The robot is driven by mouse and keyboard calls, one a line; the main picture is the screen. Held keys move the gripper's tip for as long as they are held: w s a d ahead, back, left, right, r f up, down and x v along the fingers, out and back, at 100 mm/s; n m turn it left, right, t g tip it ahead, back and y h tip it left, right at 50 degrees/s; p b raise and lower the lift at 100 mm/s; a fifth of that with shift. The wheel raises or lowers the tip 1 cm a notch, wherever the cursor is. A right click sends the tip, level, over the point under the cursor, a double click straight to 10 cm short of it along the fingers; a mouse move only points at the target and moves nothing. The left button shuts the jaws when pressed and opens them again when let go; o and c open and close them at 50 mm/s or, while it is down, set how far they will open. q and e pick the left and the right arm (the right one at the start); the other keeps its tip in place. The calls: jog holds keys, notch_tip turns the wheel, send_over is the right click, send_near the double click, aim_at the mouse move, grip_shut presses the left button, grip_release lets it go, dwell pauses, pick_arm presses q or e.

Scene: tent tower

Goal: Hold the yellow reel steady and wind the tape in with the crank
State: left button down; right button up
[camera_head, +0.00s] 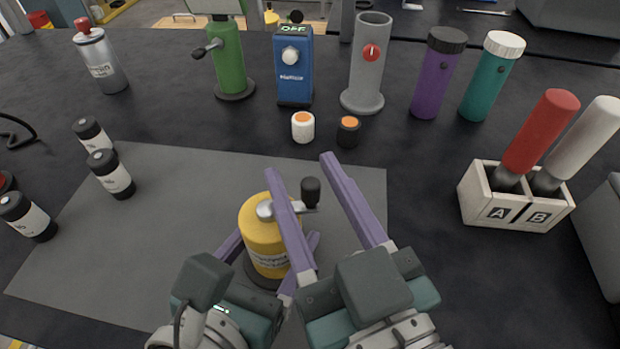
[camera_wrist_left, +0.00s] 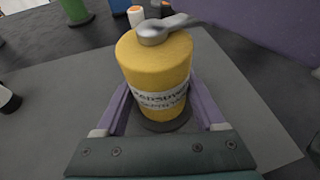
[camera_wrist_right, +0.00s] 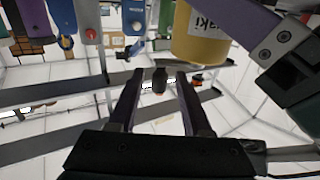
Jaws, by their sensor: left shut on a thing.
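The yellow reel (camera_head: 262,236) stands upright on a dark round base on the grey mat. A silver crank (camera_head: 268,209) with a black knob (camera_head: 311,191) sits on its top, the knob pointing right. My left gripper (camera_wrist_left: 160,105) is shut on the reel's lower body, one finger on each side. I cannot make out any tape.
Behind the grey mat (camera_head: 195,180) stand a green crank post (camera_head: 228,62), a blue switch box (camera_head: 295,70), a grey cylinder (camera_head: 366,70) and two small capped pots. A holder marked A and B (camera_head: 515,205) stands right.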

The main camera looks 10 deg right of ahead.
jog(key=shift+s, duration=0.15)
jog(key=shift+s+d+f, duration=0.1)
jog(key=shift+s, duration=0.25)
jog(key=s+d, duration=0.2)
jog(key=s, duration=0.9)
jog(key=shift+w+d, duration=0.1)
jog(key=n+g+y, duration=0.4)
jog(key=n+y, duration=0.2)
jog(key=y, duration=0.3)
send_near(303, 178)
jog(key=x, duration=1.2)
jog(key=shift+w+f, duration=0.1)
jog(key=shift+w, duration=0.05)
